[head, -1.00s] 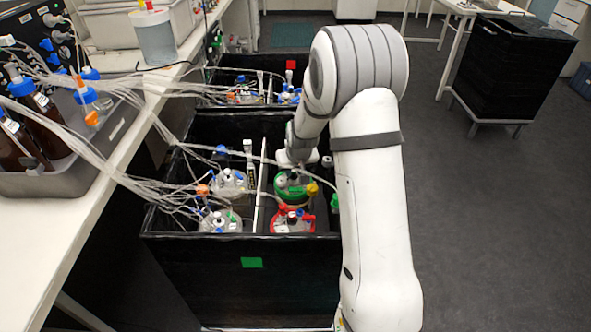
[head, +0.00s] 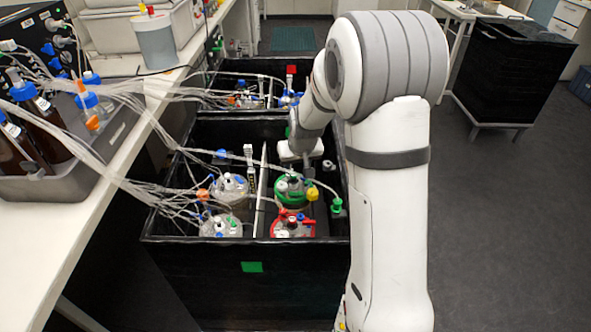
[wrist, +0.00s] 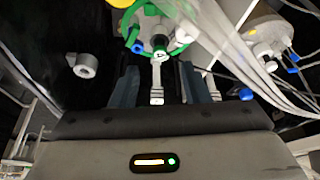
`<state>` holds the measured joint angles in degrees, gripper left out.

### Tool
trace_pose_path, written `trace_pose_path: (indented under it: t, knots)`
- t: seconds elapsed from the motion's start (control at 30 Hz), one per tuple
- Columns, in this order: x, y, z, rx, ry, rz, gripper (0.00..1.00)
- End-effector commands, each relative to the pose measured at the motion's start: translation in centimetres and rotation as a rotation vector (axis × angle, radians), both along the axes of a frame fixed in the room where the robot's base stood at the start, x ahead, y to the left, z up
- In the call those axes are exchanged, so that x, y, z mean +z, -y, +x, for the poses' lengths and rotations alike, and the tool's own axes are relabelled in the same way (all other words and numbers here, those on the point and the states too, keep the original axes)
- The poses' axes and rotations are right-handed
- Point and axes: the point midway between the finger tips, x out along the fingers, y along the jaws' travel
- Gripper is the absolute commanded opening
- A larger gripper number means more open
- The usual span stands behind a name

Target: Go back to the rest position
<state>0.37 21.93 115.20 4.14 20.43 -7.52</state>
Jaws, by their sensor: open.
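My gripper (wrist: 160,85) is open in the wrist view, with one dark finger on each side. A pale upright connector (wrist: 157,92) shows between the fingers; I cannot tell whether it touches them. Beyond it is the green-ringed bioreactor vessel (wrist: 157,30), which also shows in the head view (head: 291,190). In the head view my wrist is just behind and above this vessel, and the fingertips cannot be made out. My arm reaches over the black shaker box from the right.
The black box (head: 200,260) also holds a red-ringed vessel (head: 293,225) and two clear vessels (head: 229,187) on the left. Loose tubing (head: 130,185) runs from the bench (head: 70,235) into it. A black cabinet (head: 505,75) stands at the back right. The floor on the right is clear.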

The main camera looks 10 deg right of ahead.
Motion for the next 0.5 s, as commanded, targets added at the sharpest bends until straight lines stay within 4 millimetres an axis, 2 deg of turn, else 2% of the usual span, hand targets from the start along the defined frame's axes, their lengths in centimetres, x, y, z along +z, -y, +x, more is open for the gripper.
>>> trace_pose_path:
  t: [0.13, 0.4, 0.5]
  knots:
    - [0.8, 0.0, -0.4, 0.000, 0.001, 0.000, 0.42]
    - [0.9, 0.0, -0.4, 0.000, 0.000, 0.000, 0.42]
    - [1.8, 0.0, -1.0, -0.001, -0.004, 0.000, 0.42]
